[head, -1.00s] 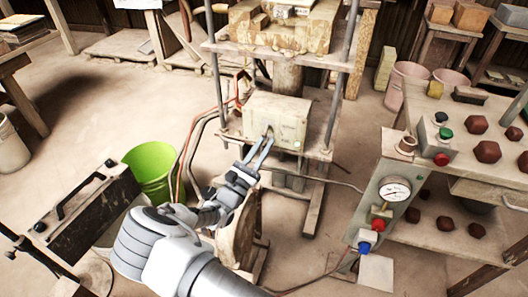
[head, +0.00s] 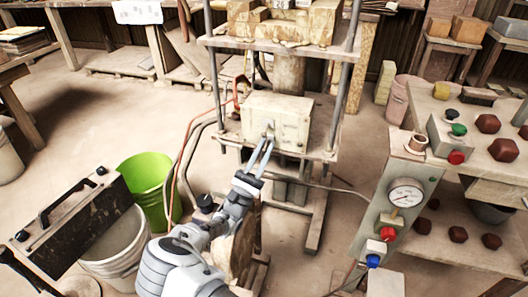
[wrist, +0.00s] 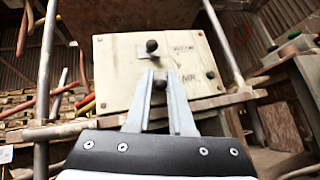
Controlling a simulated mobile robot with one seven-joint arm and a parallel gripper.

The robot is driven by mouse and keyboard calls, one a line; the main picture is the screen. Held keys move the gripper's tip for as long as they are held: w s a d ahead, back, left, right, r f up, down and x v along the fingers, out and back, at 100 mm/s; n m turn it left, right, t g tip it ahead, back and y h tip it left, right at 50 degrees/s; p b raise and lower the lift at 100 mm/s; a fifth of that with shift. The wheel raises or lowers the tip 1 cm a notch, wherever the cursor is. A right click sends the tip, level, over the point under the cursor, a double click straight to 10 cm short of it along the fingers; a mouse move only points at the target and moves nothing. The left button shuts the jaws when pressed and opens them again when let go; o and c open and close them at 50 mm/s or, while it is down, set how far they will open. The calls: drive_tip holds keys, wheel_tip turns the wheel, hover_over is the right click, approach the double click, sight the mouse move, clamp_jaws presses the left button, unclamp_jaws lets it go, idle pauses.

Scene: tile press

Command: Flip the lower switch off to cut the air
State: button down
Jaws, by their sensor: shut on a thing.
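A pale, worn switch box (head: 290,112) sits on the press's middle shelf. The upper switch (wrist: 152,46) stands clear just above my fingertips. The lower switch (wrist: 159,84) is between my two fingers. My gripper (head: 270,138) reaches the box's front from below in the head view. In the wrist view my gripper (wrist: 160,74) is shut on the lower switch's knob. The fingers partly hide the switch base, so its lever position is hard to tell.
Press posts (head: 341,75) flank the box, with stone blocks on the shelf above. Orange and grey hoses (head: 187,140) hang at its left. A gauge panel (head: 390,215) stands at the right. A green bucket (head: 150,180) is at the left.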

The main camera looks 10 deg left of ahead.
drive_tip(key=shift+f, duration=0.1)
drive_tip(key=c, duration=1.1)
unclamp_jaws()
drive_tip(key=v, duration=1.7)
drive_tip(key=shift+s+a+f+p, duration=0.1)
drive_tip(key=shift+s+a+p, duration=0.05)
drive_tip(key=shift+p, duration=0.15)
